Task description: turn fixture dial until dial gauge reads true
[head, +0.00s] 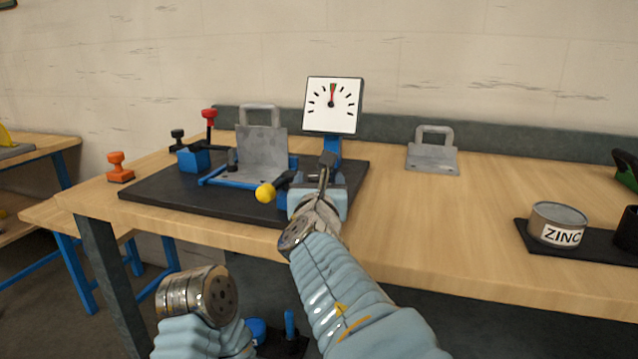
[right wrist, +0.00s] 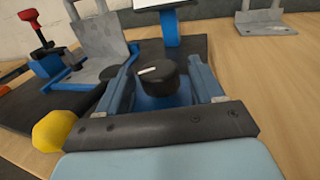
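The dial gauge (head: 347,108) stands behind the fixture, with a white square face. Its needle points almost straight up, at a small red and green mark at the top; the exact alignment is too small to tell. The fixture dial (right wrist: 158,78) is a black knob with a white pointer line toward the upper left in the right wrist view. My right gripper (right wrist: 162,88) is around the dial, one finger on each side, with visible gaps.
The fixture has a grey bracket (head: 262,152), a yellow-knobbed lever (head: 266,192) and a red-knobbed clamp (head: 209,117) on a black base (head: 160,196). An orange-handled stamp (head: 118,168), another bracket (head: 433,155) and a ZINC tin (head: 558,225) stand on the bench.

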